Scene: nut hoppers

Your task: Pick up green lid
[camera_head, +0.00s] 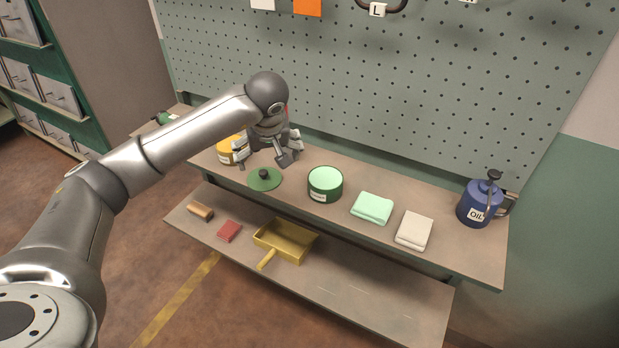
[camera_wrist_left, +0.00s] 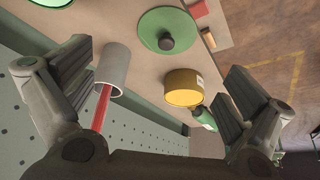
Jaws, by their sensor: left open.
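The green lid (camera_head: 257,184) lies flat on the upper shelf, a round disc with a dark knob (camera_head: 263,174) in its middle. In the left wrist view the lid (camera_wrist_left: 152,22) is at the top centre, its knob (camera_wrist_left: 166,43) facing the camera. My left gripper (camera_head: 265,158) is open and empty, just behind and above the lid in the head view, fingers pointing down. In the left wrist view my left gripper (camera_wrist_left: 158,75) has its fingers wide apart, with the lid beyond them. My right gripper is not in view.
An open green pot (camera_head: 325,185) stands right of the lid. A yellow tin (camera_head: 227,157) stands behind-left, partly hidden by my gripper. A grey cylinder (camera_wrist_left: 113,66) with a red part is near one finger. Folded cloths (camera_head: 372,208) and a blue oil can (camera_head: 480,203) stand farther right.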

